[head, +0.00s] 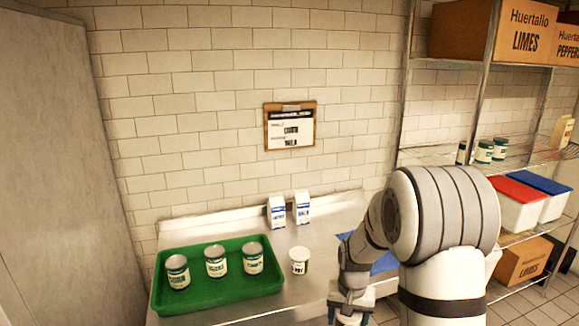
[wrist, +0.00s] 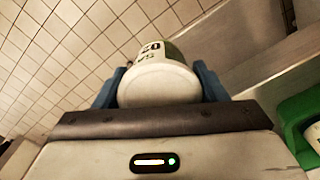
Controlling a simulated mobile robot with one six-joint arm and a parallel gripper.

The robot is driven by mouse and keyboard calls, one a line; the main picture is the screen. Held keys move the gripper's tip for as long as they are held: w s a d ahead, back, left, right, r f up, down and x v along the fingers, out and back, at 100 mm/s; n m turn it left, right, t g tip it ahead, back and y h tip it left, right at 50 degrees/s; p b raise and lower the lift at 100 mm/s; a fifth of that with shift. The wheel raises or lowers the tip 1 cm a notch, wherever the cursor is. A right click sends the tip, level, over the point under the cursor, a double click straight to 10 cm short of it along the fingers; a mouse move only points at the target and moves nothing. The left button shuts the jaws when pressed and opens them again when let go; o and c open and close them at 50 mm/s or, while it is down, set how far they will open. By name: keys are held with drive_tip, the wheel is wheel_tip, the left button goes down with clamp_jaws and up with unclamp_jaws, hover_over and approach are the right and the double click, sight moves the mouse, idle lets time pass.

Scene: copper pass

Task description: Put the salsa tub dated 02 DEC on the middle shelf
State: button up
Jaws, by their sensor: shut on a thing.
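My gripper (wrist: 160,85) is shut on a white-based tub (wrist: 158,83) between its blue fingers in the wrist view. Part of its dark print shows, but I cannot read a full date. In the head view the fingers and held tub cannot be made out behind my arm. Another small white tub (head: 299,261) stands upright on the steel counter (head: 225,226), right of the green tray; its print is too small to read. The shelf rack (head: 486,80) is at the right. One of its shelves (head: 440,153) holds several small green-and-white containers (head: 484,151).
The green tray (head: 222,300) holds three cans (head: 216,262). Two cartons (head: 277,211) stand near the wall under a clipboard (head: 290,127). Boxes (head: 524,33) fill the upper shelf. Red-lidded (head: 515,205) and blue-lidded bins (head: 550,200) stand lower on the rack.

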wheel_tip(320, 180, down, 8)
drive_tip(key=n, duration=0.2)
drive_tip(key=shift+f+n, duration=0.15)
drive_tip(key=shift+n, duration=0.25)
drive_tip(key=shift+s+d, duration=0.1)
drive_tip(key=shift+d, duration=0.05)
